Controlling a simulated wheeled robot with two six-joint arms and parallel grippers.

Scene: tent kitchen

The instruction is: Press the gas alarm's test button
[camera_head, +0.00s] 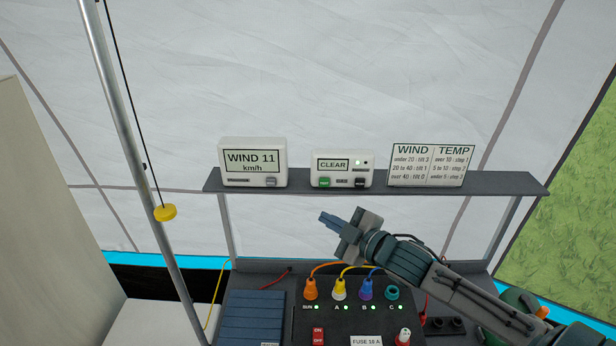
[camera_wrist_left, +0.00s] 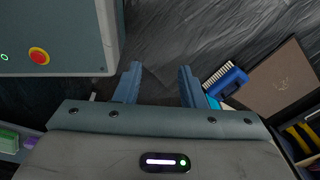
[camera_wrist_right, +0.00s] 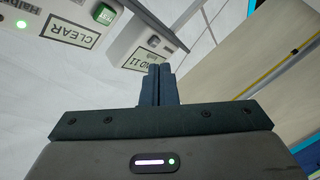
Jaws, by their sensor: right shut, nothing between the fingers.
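The gas alarm (camera_head: 342,161) appears to be the white box with a CLEAR display on the grey shelf. It has a green button (camera_head: 324,183) at lower left, a dark button (camera_head: 360,183) at lower right and a lit green light. My left gripper (camera_wrist_left: 158,84) is open and empty, away from the alarm.
A wind meter (camera_head: 252,161) and a wind/temp chart (camera_head: 431,164) flank the alarm on the shelf (camera_head: 500,184). Below stands a fuse panel (camera_head: 350,325) with coloured plugs. A pole and a cord with a yellow knob (camera_head: 165,213) are at left. A brush (camera_wrist_left: 226,80) lies near my left gripper.

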